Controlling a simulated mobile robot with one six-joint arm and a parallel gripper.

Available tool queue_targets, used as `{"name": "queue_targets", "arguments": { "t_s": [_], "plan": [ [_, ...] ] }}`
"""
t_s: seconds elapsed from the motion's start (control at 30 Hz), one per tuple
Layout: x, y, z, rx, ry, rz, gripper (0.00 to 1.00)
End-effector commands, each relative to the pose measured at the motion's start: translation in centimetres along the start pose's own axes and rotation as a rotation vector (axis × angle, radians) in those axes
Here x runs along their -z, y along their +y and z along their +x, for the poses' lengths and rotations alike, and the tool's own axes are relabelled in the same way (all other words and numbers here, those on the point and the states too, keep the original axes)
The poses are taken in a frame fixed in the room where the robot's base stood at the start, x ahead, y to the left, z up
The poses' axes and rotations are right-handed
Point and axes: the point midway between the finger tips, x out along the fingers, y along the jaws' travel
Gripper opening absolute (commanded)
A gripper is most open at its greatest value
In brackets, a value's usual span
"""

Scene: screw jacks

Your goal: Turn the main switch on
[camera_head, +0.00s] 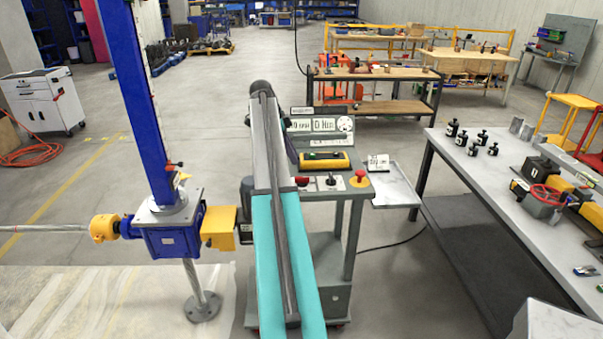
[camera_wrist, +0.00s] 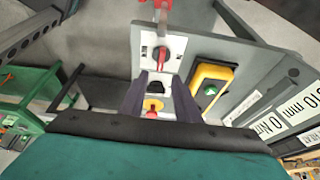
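The main switch looks to be the red rotary knob (camera_wrist: 161,53) on a white plate at the top of the panel in the wrist view. In the head view its red knob (camera_head: 302,181) sits at the left end of the panel, close beside my arm. My gripper (camera_wrist: 160,75) is open, its two dark fingers pointing at the panel. The gap between the fingers lines up with a black selector knob (camera_wrist: 157,87), with the red knob beyond the fingertips. Nothing is seen held.
A red emergency stop on a yellow base (camera_wrist: 153,106) is beside the black knob. A yellow box with a green button (camera_wrist: 208,87) and displays (camera_head: 312,125) adjoin the panel. A blue screw jack (camera_head: 172,232) stands left; a workbench (camera_head: 470,180) stands right.

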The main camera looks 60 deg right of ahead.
Motion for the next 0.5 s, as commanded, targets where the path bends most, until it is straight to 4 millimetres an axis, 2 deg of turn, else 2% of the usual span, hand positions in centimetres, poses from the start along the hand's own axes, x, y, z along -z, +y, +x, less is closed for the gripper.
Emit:
{"name": "queue_targets", "arguments": {
  "t_s": [0.5],
  "plan": [
    [0.1, 0.1, 6.4, -0.002, 0.0, 0.0, 0.3]
  ]
}}
